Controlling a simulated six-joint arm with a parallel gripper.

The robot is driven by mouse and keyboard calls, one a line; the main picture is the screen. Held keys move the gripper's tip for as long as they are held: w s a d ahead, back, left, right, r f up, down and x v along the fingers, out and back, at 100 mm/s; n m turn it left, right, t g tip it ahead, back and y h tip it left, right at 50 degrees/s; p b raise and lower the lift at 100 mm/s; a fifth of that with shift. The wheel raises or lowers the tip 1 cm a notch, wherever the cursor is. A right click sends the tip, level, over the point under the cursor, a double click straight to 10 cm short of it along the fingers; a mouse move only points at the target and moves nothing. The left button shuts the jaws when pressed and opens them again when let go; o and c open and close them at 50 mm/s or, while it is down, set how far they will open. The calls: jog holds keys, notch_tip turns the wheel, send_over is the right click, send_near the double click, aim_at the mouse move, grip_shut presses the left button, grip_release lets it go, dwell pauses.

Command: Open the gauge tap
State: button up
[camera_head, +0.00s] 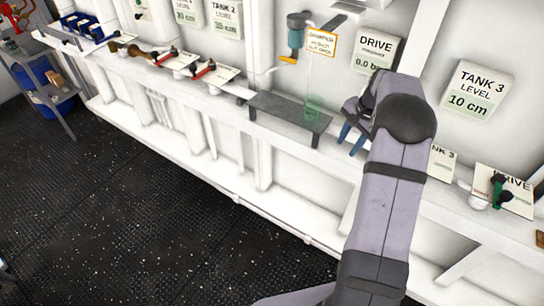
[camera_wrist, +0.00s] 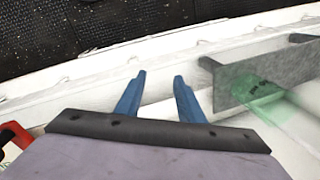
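I see no label that reads gauge tap, so I cannot tell which fitting it is. A teal tap-like fitting (camera_head: 296,32) with an orange lever (camera_head: 288,60) is on the wall, left of a small orange-edged sign (camera_head: 321,43). A green-handled valve (camera_head: 497,190) is on the ledge at the right, by a DRIVE plate. My gripper (camera_head: 350,134) is in front of the ledge, right of the grey stand. Its blue fingers are apart and empty, as the wrist view (camera_wrist: 158,82) also shows. My arm hides part of the ledge.
Red-handled valves (camera_head: 203,71) line the ledge at left. DRIVE (camera_head: 376,50) and TANK 3 (camera_head: 477,90) displays hang above. The dark floor (camera_head: 130,200) is open.

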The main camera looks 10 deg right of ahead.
jog(key=s+a+f+m+g+y, duration=0.1)
jog(key=s+a+f, duration=0.1)
jog(key=a+f, duration=0.3)
jog(key=w+a+f+n+t+h+b, duration=0.1)
jog(key=w+a+f+n+t+b, duration=0.1)
jog(key=w+a+f+n+b, duration=0.3)
jog(key=w+a+f+n+t+h+b, duration=0.1)
jog(key=w+a+f+n+t+b, duration=0.2)
jog(key=w+a, duration=0.7)
jog(key=shift+a+f+n+b, duration=0.95)
jog(key=shift+f+b, duration=0.8)
jog(key=shift+b, duration=0.55)
jog(key=shift+d+n, duration=0.1)
jog(key=shift+n, duration=0.15)
